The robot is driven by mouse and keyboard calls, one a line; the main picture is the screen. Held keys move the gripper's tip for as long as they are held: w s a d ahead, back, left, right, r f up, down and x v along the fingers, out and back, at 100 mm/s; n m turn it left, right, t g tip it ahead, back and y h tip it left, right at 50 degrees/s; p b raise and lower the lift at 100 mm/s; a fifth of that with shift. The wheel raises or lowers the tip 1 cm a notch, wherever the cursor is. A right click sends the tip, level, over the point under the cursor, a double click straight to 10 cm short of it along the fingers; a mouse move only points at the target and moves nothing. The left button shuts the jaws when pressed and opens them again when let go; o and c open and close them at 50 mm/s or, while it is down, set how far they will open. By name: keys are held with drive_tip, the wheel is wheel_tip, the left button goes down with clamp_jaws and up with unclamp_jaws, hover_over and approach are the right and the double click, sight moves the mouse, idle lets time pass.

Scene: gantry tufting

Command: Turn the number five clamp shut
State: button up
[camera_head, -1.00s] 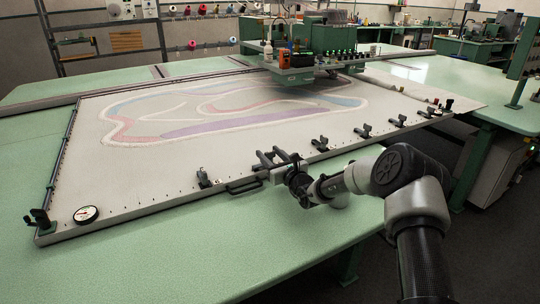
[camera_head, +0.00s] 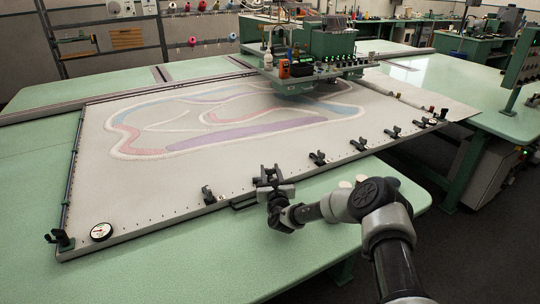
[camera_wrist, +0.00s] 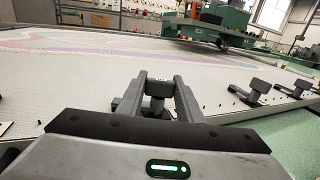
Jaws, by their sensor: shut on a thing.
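My gripper (camera_head: 268,172) is at the near edge of the pale tufting frame (camera_head: 170,217), over one of the dark toggle clamps. In the wrist view its two fingers (camera_wrist: 160,84) stand on either side of a grey clamp (camera_wrist: 154,104) and are shut on its upper part. The fingers hide much of this clamp, and I see no number on it. I cannot tell exactly how far its handle is turned. Other clamps stand apart along the same edge, one to the left (camera_head: 208,195) and one to the right (camera_head: 318,158).
More clamps (camera_head: 358,145) line the edge toward the right. A round gauge (camera_head: 101,231) and a corner clamp (camera_head: 60,239) sit at the near left. The tufting gantry head (camera_head: 312,65) stands over the cloth's far side. The green table front is clear.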

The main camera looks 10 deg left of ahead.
drive_tip(key=h+p, duration=0.1)
drive_tip(key=m+h+p, duration=0.1)
drive_tip(key=p, duration=0.1)
drive_tip(key=shift+s+r+m+h, duration=0.1)
drive_tip(key=shift+r+m+h, duration=0.2)
drive_tip(key=shift+f+m+t+h+p, duration=0.35)
drive_tip(key=shift+m+h+p, duration=0.45)
drive_tip(key=shift+h+p, duration=0.3)
drive_tip(key=shift+f+m+h+b, duration=0.2)
drive_tip(key=shift+m+h+b, duration=0.1)
drive_tip(key=shift+m+h, duration=0.3)
drive_tip(key=h+b, duration=0.1)
drive_tip(key=m+h+b, duration=0.1)
drive_tip(key=h, duration=0.1)
drive_tip(key=shift+f+b, duration=0.3)
drive_tip(key=shift+f, duration=0.05)
drive_tip(key=m+g+h+b, duration=0.1)
drive_tip(key=h+b, duration=0.1)
drive_tip(key=b, duration=0.1)
drive_tip(key=m+g+h+b, duration=0.1)
drive_tip(key=m+h+b, duration=0.1)
drive_tip(key=b, duration=0.2)
drive_tip(key=shift+r+g, duration=0.2)
drive_tip(key=shift+g, duration=0.05)
drive_tip(key=shift+r+m+g+h+b, duration=0.3)
drive_tip(key=shift+m+h+b, duration=0.25)
drive_tip(key=shift+b, duration=0.7)
drive_tip(key=shift+r, duration=0.2)
